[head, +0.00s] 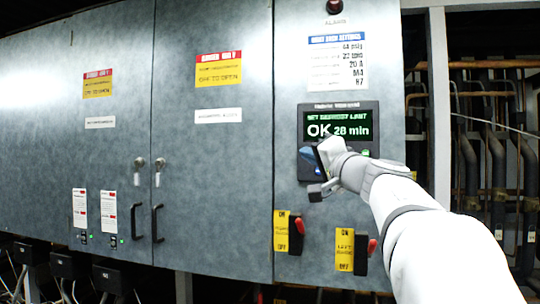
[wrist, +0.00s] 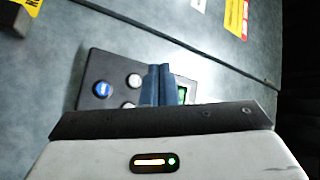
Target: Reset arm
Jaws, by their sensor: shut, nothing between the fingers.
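My arm reaches in from the lower right in the head view, and my gripper (head: 312,155) is in front of the lower left part of the control panel (head: 366,112). The panel's screen (head: 338,128) reads "OK" and "28 min". In the wrist view my gripper's blue fingers (wrist: 157,84) are together with nothing between them. They overlap the dark panel (wrist: 98,68), which shows a blue button (wrist: 102,89) and pale round buttons (wrist: 134,81) beside the fingers. I cannot tell whether the fingertips touch the panel.
Two switches with red handles on yellow plates, a left one (head: 282,232) and a right one (head: 345,250), sit below the panel. Cabinet doors with black handles (head: 155,222) are at the left. Pipes (head: 498,165) and a grey post (head: 438,100) stand at the right.

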